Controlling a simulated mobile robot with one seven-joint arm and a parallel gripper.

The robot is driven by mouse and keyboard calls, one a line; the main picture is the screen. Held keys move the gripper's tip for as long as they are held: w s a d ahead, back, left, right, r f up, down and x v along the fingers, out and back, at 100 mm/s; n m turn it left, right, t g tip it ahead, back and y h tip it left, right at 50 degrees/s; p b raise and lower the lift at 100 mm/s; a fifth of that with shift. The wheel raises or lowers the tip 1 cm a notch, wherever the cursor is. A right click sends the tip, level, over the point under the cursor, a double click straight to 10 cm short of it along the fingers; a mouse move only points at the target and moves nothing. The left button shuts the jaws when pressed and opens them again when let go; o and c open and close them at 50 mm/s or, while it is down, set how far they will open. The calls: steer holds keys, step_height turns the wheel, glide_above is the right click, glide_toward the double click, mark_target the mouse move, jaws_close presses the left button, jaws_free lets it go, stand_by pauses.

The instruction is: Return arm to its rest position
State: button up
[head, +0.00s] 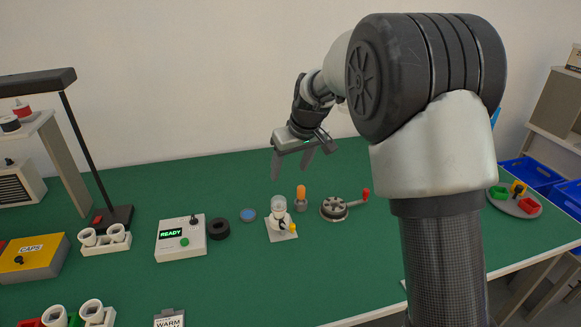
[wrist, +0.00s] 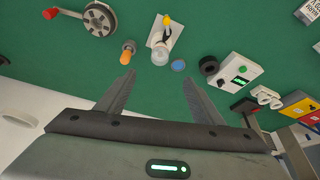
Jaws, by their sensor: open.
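My gripper (head: 292,160) is raised above the back part of the green table, with its two fingers apart and nothing between them. In the wrist view the open fingers (wrist: 160,98) spread over bare green table top. My arm reaches in from the right of the head view, with its large dark joint high up. Below the gripper, a clear bulb (head: 279,203) stands upright in a white holder with a yellow knob. An orange-topped piece (head: 300,196) stands beside it.
A tester box (head: 181,239) reads READY, next to a black ring (head: 219,229) and a blue disc (head: 248,214). A crank device (head: 334,206) with a red handle is to the right. A lamp post (head: 90,150) stands at left. The table's back strip is clear.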

steer(key=s+d+r+m+p, duration=0.1)
steer(key=s+d+r, duration=0.25)
steer(key=r, duration=0.25)
steer(key=s+d+r+m+p, duration=0.1)
steer(key=s+d+r+p, duration=0.1)
steer(key=s+r, duration=0.3)
steer(key=s+d+r+m+p, duration=0.1)
steer(key=s+d+r, duration=0.1)
steer(key=s, duration=0.7)
steer(key=s+d+r+m+t+h+p, duration=0.1)
steer(key=s+d+r+p, duration=0.1)
steer(key=s+d, duration=0.3)
steer(key=s+d+r+m+h+p, duration=0.1)
steer(key=s+d+r+m, duration=0.1)
steer(key=s, duration=1.1)
steer(key=shift+d+r+t, duration=0.25)
steer(key=shift+d+t, duration=0.05)
steer(key=shift+d, duration=0.4)
